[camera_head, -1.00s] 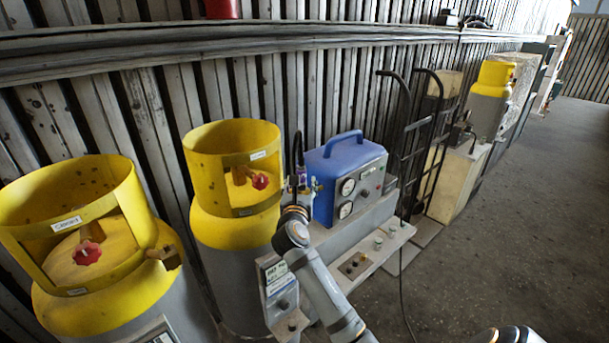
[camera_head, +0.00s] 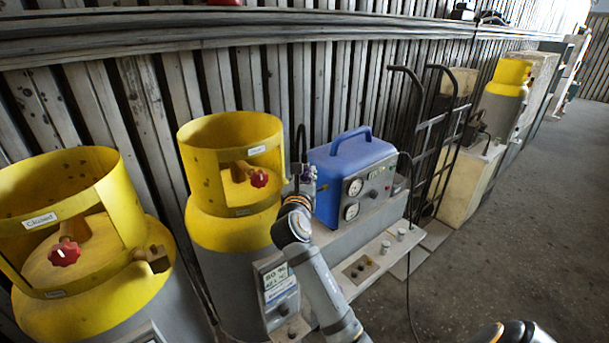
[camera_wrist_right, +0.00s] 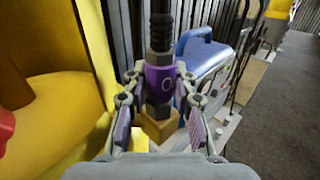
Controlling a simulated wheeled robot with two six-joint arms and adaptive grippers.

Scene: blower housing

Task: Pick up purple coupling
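The purple coupling (camera_wrist_right: 160,84) stands upright at the centre of the right wrist view, with grey metal collars above and below it and a black hose (camera_wrist_right: 160,20) running up from it. A brass-coloured fitting (camera_wrist_right: 158,126) is just below it. My right gripper (camera_wrist_right: 160,77) has one finger on each side, and its fingertips appear to press on the coupling. In the head view, my right gripper (camera_head: 300,186) and the small purple coupling (camera_head: 308,174) are beside the blue machine (camera_head: 338,170). The fingers partly cover the coupling there.
Two yellow-topped cylinders (camera_head: 228,150) (camera_head: 85,255) with red valve knobs stand left of my right arm. A grey base unit (camera_head: 375,250) lies under the blue machine. A black hand truck (camera_head: 435,140) stands behind.

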